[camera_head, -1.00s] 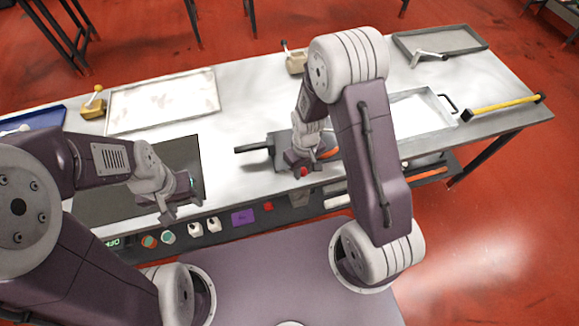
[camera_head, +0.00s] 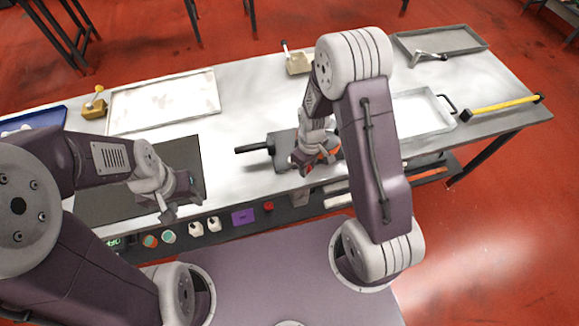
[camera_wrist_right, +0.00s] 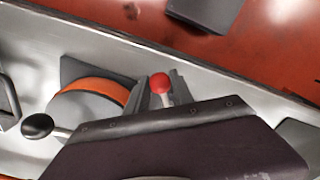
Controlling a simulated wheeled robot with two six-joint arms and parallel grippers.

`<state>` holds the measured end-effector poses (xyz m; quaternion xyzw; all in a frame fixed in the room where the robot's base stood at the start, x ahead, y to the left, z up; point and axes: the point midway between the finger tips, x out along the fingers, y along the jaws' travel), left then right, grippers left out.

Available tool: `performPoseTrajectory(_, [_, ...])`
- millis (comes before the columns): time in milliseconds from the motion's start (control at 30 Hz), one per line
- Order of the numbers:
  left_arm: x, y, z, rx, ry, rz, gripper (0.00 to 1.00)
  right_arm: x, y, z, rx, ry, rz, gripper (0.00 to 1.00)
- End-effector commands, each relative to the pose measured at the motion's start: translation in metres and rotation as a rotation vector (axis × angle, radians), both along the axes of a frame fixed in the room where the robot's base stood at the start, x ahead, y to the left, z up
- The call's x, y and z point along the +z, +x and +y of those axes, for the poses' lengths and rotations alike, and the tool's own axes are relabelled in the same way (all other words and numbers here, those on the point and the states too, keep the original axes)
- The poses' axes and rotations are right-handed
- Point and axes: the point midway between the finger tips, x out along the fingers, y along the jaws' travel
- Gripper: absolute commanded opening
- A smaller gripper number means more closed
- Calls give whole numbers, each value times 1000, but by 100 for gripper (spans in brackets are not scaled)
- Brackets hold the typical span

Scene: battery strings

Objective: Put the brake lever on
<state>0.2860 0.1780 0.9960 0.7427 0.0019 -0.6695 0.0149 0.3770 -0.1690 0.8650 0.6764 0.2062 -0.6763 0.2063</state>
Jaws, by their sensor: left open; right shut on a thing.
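The brake lever (camera_wrist_right: 162,89), a pale stem with a red ball knob, shows between the fingers of my right gripper (camera_wrist_right: 160,96) in the right wrist view. That gripper is shut on it. Beside it is a grey drum with an orange band (camera_wrist_right: 98,88). In the head view my right gripper (camera_head: 310,166) is over the grey device (camera_head: 284,148) near the bench's front edge and hides much of the lever and drum. My left gripper (camera_head: 183,203) is open and empty over the dark mat's front edge.
A black handle (camera_head: 251,148) sticks out left of the device; a black ball knob (camera_wrist_right: 37,125) shows in the wrist view. A white-lined tray (camera_head: 165,103), a yellow-handled bar (camera_head: 503,104) and a tan block with a lever (camera_head: 297,64) are on the bench.

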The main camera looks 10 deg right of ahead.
Motion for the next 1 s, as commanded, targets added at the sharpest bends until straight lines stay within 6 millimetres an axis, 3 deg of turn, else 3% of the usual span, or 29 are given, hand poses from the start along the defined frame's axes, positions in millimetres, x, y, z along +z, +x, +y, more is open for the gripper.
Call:
performPoseTrajectory(167, [0,0,0,0,0,0,49,0,0,-1,18,0,1,0])
performPoseTrajectory(200, [0,0,0,0,0,0,49,0,0,-1,18,0,1,34])
performPoseTrajectory(267, [0,0,0,0,0,0,49,0,0,-1,18,0,1,47])
performPoseTrajectory(633, [6,0,0,0,0,0,49,6,1,-1,17,0,0,47])
performPoseTrajectory(1000, [57,0,0,0,0,0,49,62,1,-1,17,0,0,47])
